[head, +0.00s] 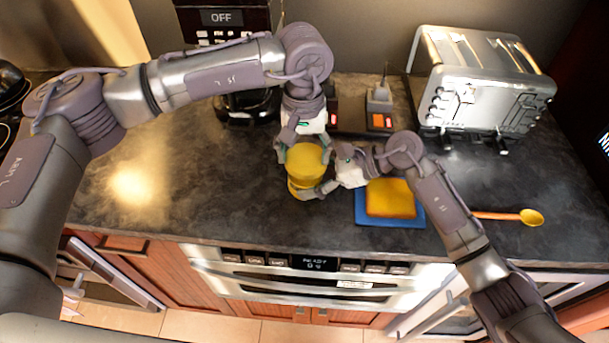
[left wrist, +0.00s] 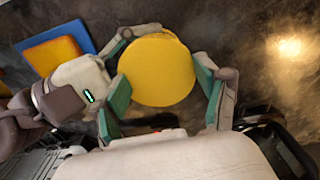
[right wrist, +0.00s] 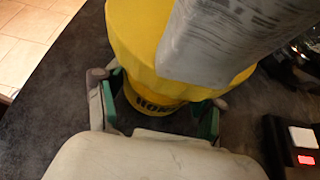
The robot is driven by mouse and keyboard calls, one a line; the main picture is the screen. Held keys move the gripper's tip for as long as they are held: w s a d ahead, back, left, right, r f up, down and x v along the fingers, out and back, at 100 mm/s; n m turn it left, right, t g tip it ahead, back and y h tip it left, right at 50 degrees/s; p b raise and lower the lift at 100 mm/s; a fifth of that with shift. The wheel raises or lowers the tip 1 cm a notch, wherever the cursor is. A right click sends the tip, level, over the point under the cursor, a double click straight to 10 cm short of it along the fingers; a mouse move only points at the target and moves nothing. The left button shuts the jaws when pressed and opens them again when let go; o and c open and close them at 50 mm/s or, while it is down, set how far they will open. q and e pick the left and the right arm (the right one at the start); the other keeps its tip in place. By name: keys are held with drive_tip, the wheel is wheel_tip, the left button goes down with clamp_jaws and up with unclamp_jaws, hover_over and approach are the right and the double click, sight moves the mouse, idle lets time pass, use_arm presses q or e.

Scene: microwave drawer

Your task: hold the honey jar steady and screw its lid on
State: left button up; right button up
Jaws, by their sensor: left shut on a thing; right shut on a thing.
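The round yellow lid (head: 304,158) sits on top of the yellow honey jar (right wrist: 157,103) over the counter. In the left wrist view the lid (left wrist: 157,70) fills the space between the teal pads. My left gripper (head: 305,150) reaches down from above and is shut on the lid's sides. My right gripper (head: 312,188) comes from the right, lower down, and is shut around the jar's body. In the right wrist view one of my left fingers covers part of the lid, and part of the jar's lettering shows. Whether the threads are engaged is hidden.
A blue board (head: 362,208) with an orange-yellow slab (head: 391,198) lies just right of the jar. A wooden spoon (head: 530,216) lies farther right. A silver toaster (head: 480,85) stands behind, and a small red-lit device (head: 380,118) is nearer. The counter left of the jar is clear.

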use_arm(q)
drive_tip(key=m, duration=0.6)
drive_tip(key=shift+s+d+f, duration=0.25)
drive_tip(key=shift+s+f, duration=0.1)
drive_tip(key=shift+f, duration=0.05)
drive_tip(key=m, duration=0.5)
drive_tip(key=shift+d, duration=0.1)
drive_tip(key=o, duration=1.3)
drive_tip(key=shift+w+r, duration=0.15)
drive_tip(key=shift+w, duration=0.05)
drive_tip(key=n, duration=0.6)
drive_tip(key=shift+w+a, duration=0.1)
drive_tip(key=shift+a, duration=0.1)
drive_tip(key=n, duration=0.4)
drive_tip(key=shift+w+r, duration=0.1)
drive_tip(key=n, duration=0.3)
drive_tip(key=shift+n, duration=0.3)
drive_tip(key=shift+r, duration=0.15)
